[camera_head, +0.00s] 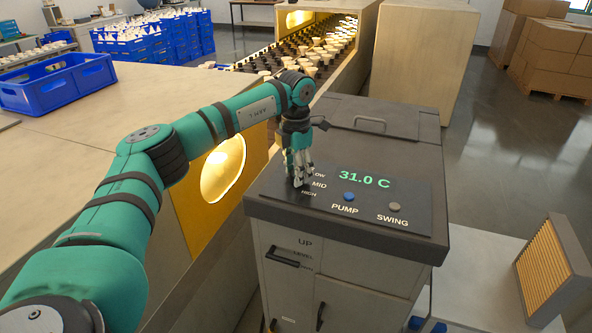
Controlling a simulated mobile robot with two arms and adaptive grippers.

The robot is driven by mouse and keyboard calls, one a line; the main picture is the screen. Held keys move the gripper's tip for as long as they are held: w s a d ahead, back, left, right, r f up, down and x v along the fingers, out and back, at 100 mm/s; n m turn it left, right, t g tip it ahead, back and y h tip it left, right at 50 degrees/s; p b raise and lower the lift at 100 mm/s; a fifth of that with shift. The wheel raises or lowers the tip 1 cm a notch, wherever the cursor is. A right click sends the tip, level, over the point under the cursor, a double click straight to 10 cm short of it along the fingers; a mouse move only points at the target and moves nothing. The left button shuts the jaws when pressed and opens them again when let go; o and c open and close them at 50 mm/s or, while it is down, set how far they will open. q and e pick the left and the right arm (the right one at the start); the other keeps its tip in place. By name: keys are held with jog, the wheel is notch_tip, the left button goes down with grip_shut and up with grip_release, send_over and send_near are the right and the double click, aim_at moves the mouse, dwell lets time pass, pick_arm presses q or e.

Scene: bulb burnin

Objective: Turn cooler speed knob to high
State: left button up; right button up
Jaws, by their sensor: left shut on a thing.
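The cooler (345,214) stands at the centre, with a dark sloping control panel on top. The panel shows a green 31.0 C readout (364,179), the labels LOW, MID and HIGH, a blue PUMP button (349,197) and a grey SWING button (394,206). My left gripper (299,182) points down at the panel's left end, beside the speed labels. It is shut on the speed knob, which its fingers hide, so the knob's setting cannot be told. My right gripper is not in view.
A conveyor (322,40) full of bulbs runs behind the cooler through a lit tunnel. A blue crate (58,84) sits on the counter at left. Cardboard boxes (550,55) stand at back right. A slatted filter panel (545,272) stands at lower right. Floor at right is clear.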

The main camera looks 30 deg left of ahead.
pick_arm(q)
jog(key=shift+c, duration=1.4)
jog(key=shift+m, duration=0.3)
jog(key=m, duration=0.6)
jog(key=shift+w+r, duration=0.1)
jog(key=m, duration=0.3)
jog(key=shift+m+p, duration=0.35)
jog(key=shift+m, duration=0.05)
jog(key=m, duration=0.3)
jog(key=shift+w+a+m, duration=0.1)
jog(key=shift+m, duration=0.2)
jog(key=m, duration=1.2)
jog(key=shift+w+m, duration=0.1)
jog(key=shift+m, duration=0.3)
